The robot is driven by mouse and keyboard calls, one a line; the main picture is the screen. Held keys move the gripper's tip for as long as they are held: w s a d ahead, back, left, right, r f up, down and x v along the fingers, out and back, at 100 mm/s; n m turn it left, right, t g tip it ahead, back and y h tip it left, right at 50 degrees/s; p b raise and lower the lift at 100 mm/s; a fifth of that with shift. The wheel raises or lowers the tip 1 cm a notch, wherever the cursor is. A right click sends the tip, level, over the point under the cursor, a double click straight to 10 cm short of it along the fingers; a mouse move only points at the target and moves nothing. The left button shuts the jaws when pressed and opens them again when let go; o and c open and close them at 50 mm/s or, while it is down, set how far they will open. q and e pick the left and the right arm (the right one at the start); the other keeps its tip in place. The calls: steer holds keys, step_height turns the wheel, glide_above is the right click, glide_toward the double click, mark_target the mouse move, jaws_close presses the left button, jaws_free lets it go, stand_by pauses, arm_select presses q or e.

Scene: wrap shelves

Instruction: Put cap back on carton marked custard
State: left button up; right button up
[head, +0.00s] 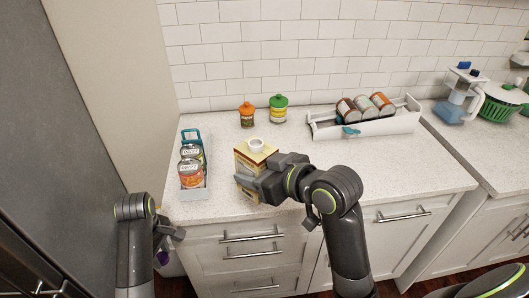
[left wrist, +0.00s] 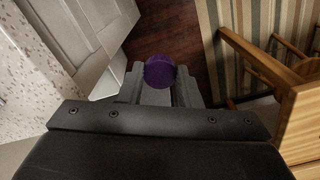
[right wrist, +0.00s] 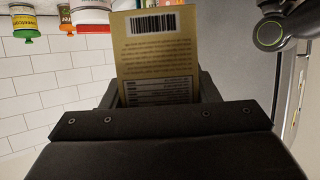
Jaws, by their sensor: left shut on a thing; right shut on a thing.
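A yellow carton (head: 247,157) stands near the counter's front edge in the head view, with a white open spout (head: 256,145) on top. My right gripper (head: 262,184) is shut on this carton's side. In the right wrist view the carton (right wrist: 156,55) shows a barcode and small print between the fingers; no custard marking is readable. My left gripper (head: 172,246) is low, in front of the counter and left of the carton, shut on a purple cap. The purple cap (left wrist: 160,71) sits between the fingertips in the left wrist view.
A tray of cans (head: 192,174) stands left of the carton. An orange-lidded jar (head: 248,116) and a green-lidded jar (head: 279,108) stand behind it. A white rack (head: 385,126) holds cans at the back right. The counter right of the carton is clear.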

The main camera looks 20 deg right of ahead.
steer(key=s+a+f+n+g+y, duration=0.2)
steer(key=a+f+n+g+y, duration=0.2)
steer(key=a+f+n+g, duration=0.1)
steer(key=s+a+f+n+g+y, duration=0.3)
steer(key=a+f+n+g, duration=0.2)
steer(key=f+n+g, duration=0.1)
steer(key=shift+a+f+n+y, duration=0.15)
steer(key=shift+f+n+y, duration=0.3)
steer(key=shift+f, duration=0.95)
